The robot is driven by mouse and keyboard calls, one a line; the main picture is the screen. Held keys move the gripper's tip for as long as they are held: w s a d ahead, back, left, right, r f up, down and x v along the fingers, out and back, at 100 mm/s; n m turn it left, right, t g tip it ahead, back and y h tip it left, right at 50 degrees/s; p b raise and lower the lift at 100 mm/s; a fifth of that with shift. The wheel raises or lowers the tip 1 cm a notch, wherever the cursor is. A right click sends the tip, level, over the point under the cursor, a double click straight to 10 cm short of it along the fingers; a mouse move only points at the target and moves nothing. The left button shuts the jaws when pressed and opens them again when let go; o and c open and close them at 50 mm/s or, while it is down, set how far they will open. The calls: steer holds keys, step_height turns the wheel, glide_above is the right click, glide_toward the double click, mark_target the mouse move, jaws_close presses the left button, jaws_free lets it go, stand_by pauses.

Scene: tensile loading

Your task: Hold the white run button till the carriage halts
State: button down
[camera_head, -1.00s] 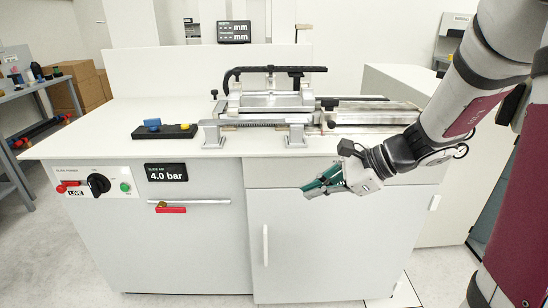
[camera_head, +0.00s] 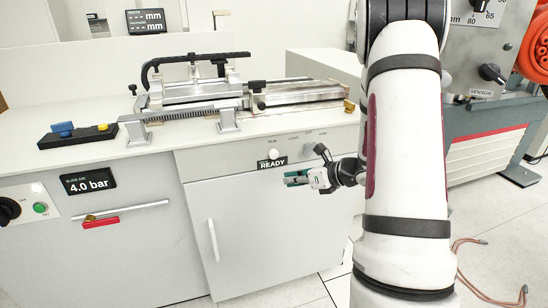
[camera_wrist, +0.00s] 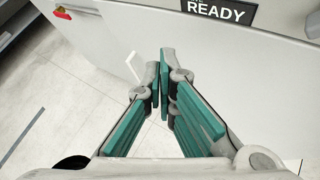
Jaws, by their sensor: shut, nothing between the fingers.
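The white run button (camera_head: 273,153) is on the cabinet's front panel, under a small label that appears to read RUN and just above a black READY display (camera_head: 272,163). My gripper (camera_head: 287,178) is shut and empty, a little below the READY display and apart from the button. In the wrist view its green-padded fingers (camera_wrist: 164,85) meet at the tips, with the READY display (camera_wrist: 218,11) beyond them at the top. The button is out of the wrist view. The carriage (camera_head: 195,88) sits on the rail bench on the counter top.
A grey knob (camera_head: 310,149) is right of the button, close above my gripper. A cabinet handle (camera_head: 212,240) stands out lower left. A large machine with a SENSOR knob (camera_head: 491,73) stands at the right. Red hoses (camera_head: 470,245) lie on the floor.

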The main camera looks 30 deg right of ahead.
mark_target(274, 154)
steer(key=shift+w, duration=0.1)
steer(key=w+d, duration=0.2)
steer(key=w, duration=0.6)
steer(key=shift+w+d+b, duration=0.15)
steer(key=shift+d+b, duration=0.05)
steer(key=shift+b, duration=0.25)
steer(key=shift+w, duration=0.15)
stand_by(1.1)
steer(key=shift+w+d, duration=0.1)
steer(key=shift+w, duration=0.15)
